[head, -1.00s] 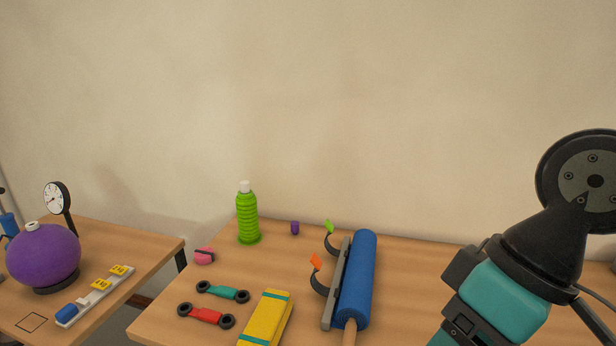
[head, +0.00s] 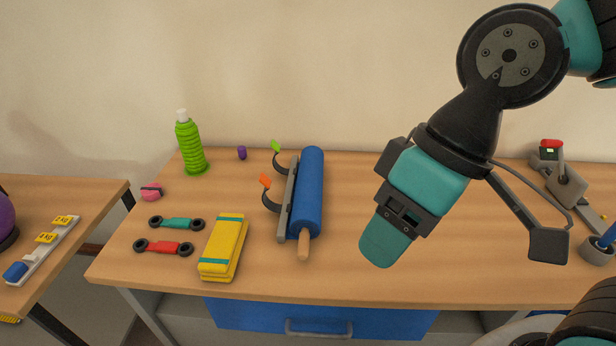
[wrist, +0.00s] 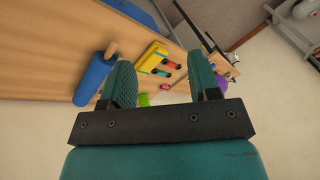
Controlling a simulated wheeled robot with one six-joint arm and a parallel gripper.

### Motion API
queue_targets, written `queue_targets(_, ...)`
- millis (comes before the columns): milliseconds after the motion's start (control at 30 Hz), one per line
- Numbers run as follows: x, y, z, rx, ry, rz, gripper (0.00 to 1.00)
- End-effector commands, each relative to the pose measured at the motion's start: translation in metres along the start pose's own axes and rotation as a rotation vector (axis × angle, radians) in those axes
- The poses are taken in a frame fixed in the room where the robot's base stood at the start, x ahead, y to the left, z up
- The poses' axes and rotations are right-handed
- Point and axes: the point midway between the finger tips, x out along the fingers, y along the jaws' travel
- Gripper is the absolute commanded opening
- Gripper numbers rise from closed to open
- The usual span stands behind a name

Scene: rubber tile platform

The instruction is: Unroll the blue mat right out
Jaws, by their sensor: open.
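The blue mat (head: 309,190) is rolled up on the table, lying front to back beside a grey bar. A wooden handle (head: 304,246) sticks out of its near end. The grey bar (head: 286,205) carries two curved dark hooks, one with an orange tab (head: 265,180) and one with a green tab (head: 276,146). In the wrist view the rolled mat (wrist: 95,84) shows at the left. My gripper (head: 384,245) is to the right of the roll, above the table and apart from it. Its two fingers in the wrist view (wrist: 165,85) are spread with nothing between them.
A yellow block with teal bands (head: 222,247) lies left of the roll. Beyond it are a red piece (head: 163,247), a teal piece (head: 177,223), a pink item (head: 151,192) and a green bottle (head: 190,145). A metal device (head: 562,182) stands far right.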

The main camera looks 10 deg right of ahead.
Motion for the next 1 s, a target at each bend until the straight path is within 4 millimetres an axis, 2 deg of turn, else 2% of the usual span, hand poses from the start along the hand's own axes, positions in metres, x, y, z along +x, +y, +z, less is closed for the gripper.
queue_targets(67, 0.005, 0.005, -0.004, 0.015, -0.005, 0.013, 0.54)
queue_targets(167, 0.024, 0.026, -0.022, 0.090, -0.027, 0.079, 0.54)
queue_targets(267, 0.058, 0.056, -0.058, 0.232, -0.042, 0.212, 0.54)
queue_targets(300, 0.074, 0.067, -0.076, 0.298, -0.038, 0.277, 0.54)
queue_targets(400, 0.113, 0.086, -0.117, 0.461, 0.003, 0.436, 0.54)
queue_targets(500, 0.147, 0.092, -0.148, 0.599, 0.072, 0.568, 0.54)
queue_targets(600, 0.169, 0.091, -0.168, 0.701, 0.142, 0.659, 0.54)
queue_targets(800, 0.183, 0.091, -0.181, 0.780, 0.207, 0.723, 0.54)
queue_targets(1000, 0.204, 0.111, -0.177, 0.782, 0.203, 0.726, 0.54)
